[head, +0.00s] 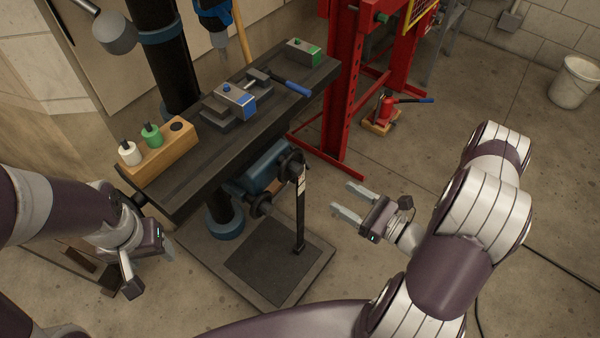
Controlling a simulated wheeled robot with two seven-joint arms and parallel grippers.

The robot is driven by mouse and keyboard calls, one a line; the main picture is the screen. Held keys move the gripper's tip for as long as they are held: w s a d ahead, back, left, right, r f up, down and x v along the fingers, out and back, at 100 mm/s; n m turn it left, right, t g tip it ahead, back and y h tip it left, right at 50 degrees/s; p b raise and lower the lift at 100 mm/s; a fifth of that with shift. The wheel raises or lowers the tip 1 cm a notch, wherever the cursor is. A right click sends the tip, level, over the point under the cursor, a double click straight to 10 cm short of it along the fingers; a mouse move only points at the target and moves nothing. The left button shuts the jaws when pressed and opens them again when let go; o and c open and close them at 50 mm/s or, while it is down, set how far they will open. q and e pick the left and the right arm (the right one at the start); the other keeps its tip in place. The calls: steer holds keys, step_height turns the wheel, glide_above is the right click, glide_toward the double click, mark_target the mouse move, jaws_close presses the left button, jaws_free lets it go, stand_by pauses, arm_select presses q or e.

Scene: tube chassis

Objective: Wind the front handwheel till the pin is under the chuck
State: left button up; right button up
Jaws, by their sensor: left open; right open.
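The chuck (219,40) hangs under the blue drill head at the top, above the far edge of the dark machine table (165,190). A grey vise with a blue block (235,97) sits on the table. A small blue knob-like piece (226,87) stands on it, perhaps the pin; it is nearer me than the chuck. A dark round wheel (262,206), likely the front handwheel, shows below the table. My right gripper (341,199) is open and empty, to the right of the wheel and apart from it. My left gripper (150,265) is open and empty below the table's left end.
A wooden block (160,152) with white and green pieces and a green-ended block (303,52) lie on the table. A black post (299,215) rises from the base plate (265,262) near the wheel. A red press frame (340,90) stands behind. Floor at right is fairly clear.

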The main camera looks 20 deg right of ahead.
mark_target(301, 171)
steer(key=b+x, duration=0.1)
steer(key=x, duration=1.1)
steer(key=shift+w+a, duration=0.25)
steer(key=shift+w, duration=0.05)
steer(key=c, duration=1)
